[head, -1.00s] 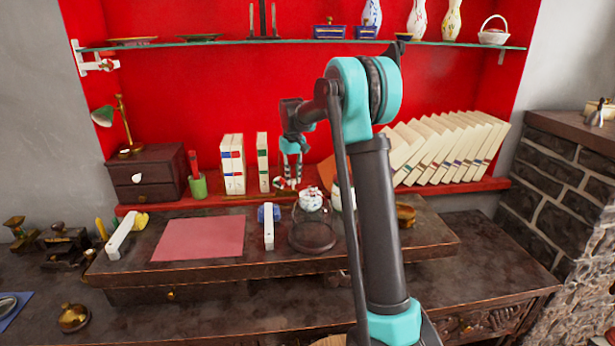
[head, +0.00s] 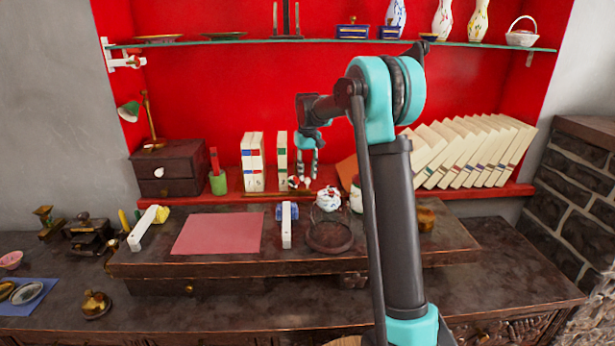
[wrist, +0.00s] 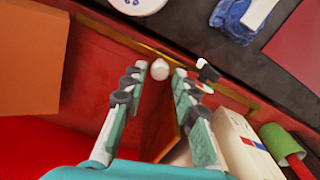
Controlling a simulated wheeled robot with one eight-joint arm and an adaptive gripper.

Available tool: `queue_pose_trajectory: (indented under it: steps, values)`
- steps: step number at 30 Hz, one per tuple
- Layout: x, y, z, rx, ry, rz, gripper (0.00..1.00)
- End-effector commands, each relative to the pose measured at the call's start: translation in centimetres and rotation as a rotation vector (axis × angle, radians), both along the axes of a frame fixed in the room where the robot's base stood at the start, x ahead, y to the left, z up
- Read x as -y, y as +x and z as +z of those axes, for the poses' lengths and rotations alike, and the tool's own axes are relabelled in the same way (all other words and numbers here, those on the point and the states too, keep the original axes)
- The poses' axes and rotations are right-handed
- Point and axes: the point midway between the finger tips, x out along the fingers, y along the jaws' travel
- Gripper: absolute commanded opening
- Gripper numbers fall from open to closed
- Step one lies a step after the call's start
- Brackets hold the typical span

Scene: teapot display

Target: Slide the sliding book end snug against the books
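My gripper (head: 307,172) hangs over the red shelf, just right of a cream book (head: 282,160); two more cream books (head: 252,162) stand upright to its left. In the wrist view my gripper (wrist: 161,75) is open, fingers apart. A thin red-brown panel with a gold edge (wrist: 166,128), which looks like the sliding book end, shows between and below the fingers. I cannot tell if they touch it. In the head view my gripper largely hides it. A cream book (wrist: 243,140) stands at lower right in the wrist view.
A white ball-like ornament (wrist: 160,70) sits between the fingertips, and a small red, black and white piece (wrist: 206,76) is by the right one. An orange block (wrist: 30,60) stands left. A glass-domed stand (head: 330,238) and leaning books (head: 475,155) are also near.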

Motion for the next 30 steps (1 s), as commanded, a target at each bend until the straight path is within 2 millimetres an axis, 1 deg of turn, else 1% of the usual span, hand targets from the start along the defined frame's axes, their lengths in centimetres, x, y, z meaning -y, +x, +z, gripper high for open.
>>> queue_pose_trajectory:
  steps: [9, 12, 15, 20, 28, 29, 30]
  values:
    - [0.0, 0.0, 6.4, 0.0, 0.0, 0.0, 0.29]
    - [0.0, 0.0, 8.1, 0.0, 0.0, 0.0, 0.29]
    - [0.0, 0.0, 9.3, 0.0, 0.0, 0.0, 0.29]
    - [0.0, 0.0, 10.3, 0.0, 0.0, 0.0, 0.29]
    - [0.0, 0.0, 10.5, 0.0, 0.0, 0.0, 0.29]
    - [0.0, 0.0, 10.5, 0.0, 0.0, 0.0, 0.31]
    - [0.0, 0.0, 10.5, 0.0, 0.0, -0.002, 0.36]
